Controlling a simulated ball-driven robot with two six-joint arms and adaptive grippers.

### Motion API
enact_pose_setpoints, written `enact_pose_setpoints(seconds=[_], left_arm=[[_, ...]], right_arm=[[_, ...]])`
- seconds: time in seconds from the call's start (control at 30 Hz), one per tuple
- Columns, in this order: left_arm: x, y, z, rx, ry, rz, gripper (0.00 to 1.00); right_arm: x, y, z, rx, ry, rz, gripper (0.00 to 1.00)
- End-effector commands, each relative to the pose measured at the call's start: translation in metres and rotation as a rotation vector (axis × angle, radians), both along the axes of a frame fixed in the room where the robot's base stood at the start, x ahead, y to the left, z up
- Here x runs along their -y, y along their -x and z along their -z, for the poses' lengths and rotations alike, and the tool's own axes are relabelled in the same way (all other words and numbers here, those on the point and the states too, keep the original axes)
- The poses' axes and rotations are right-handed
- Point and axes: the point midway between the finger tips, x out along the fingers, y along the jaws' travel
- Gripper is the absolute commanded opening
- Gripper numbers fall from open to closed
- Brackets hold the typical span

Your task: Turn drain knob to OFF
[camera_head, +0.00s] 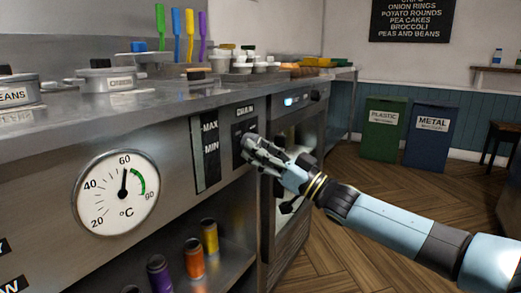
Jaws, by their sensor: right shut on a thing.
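The drain panel (245,114) is a dark plate marked DRAIN on the steel front of the range, right of the MAX/MIN level strip. My right gripper (248,147) is at this panel, its arm reaching in from the lower right. Its fingers are shut on the drain knob, which they mostly hide. The knob's pointing direction and the panel's lower markings cannot be made out. My left gripper is not in view.
A temperature dial (116,193) is on the front at left. Several coloured canisters (194,258) stand on the shelf below. The steel counter (130,105) above holds pots and utensils. Green (383,130) and blue (430,137) bins stand at the back. The wooden floor at right is mostly clear.

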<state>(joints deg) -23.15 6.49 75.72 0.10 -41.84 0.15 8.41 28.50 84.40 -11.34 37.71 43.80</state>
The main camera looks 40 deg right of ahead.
Motion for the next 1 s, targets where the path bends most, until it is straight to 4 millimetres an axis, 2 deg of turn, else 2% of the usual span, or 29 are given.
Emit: enact_pose_setpoints(seconds=[0.37,0.7,1.0], left_arm=[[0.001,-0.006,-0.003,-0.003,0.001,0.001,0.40],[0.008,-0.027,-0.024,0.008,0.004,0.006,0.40],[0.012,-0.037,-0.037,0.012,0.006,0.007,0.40]], right_arm=[[0.001,0.000,0.001,0.039,0.093,-0.001,0.09],[0.004,-0.002,0.001,0.147,0.357,0.000,0.09],[0.006,-0.002,-0.001,0.256,0.622,-0.001,0.09]])
